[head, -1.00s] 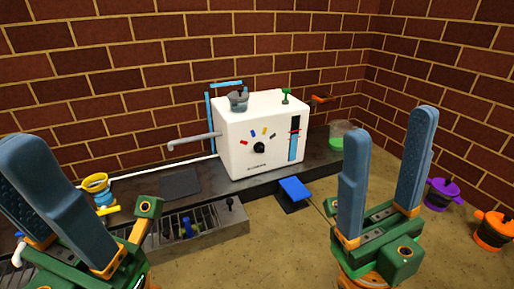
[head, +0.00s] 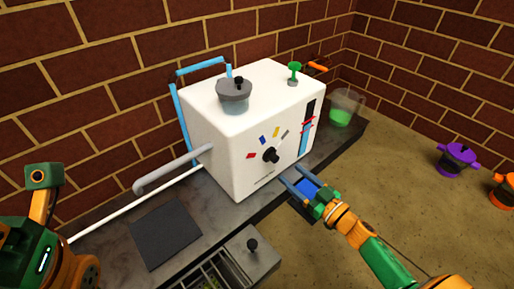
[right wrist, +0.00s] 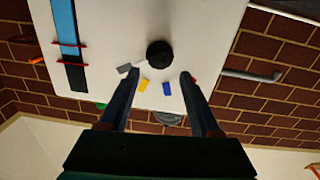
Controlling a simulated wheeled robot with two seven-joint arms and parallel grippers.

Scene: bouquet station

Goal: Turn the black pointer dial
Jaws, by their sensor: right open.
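The black pointer dial (head: 270,156) is on the front of a white box-shaped machine (head: 217,152). Red, blue, yellow and grey marks fan out above it. The dial also shows in the right wrist view (right wrist: 159,53), upside down, just beyond the space between my fingertips. My right gripper (head: 293,173) is open and empty, in front of the machine and slightly below and right of the dial, apart from it. Part of my left arm shows at the left edge; its gripper fingers are out of view.
A grey spout (head: 172,170) sticks out left. A clear container with green contents (head: 342,108) stands right of the machine.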

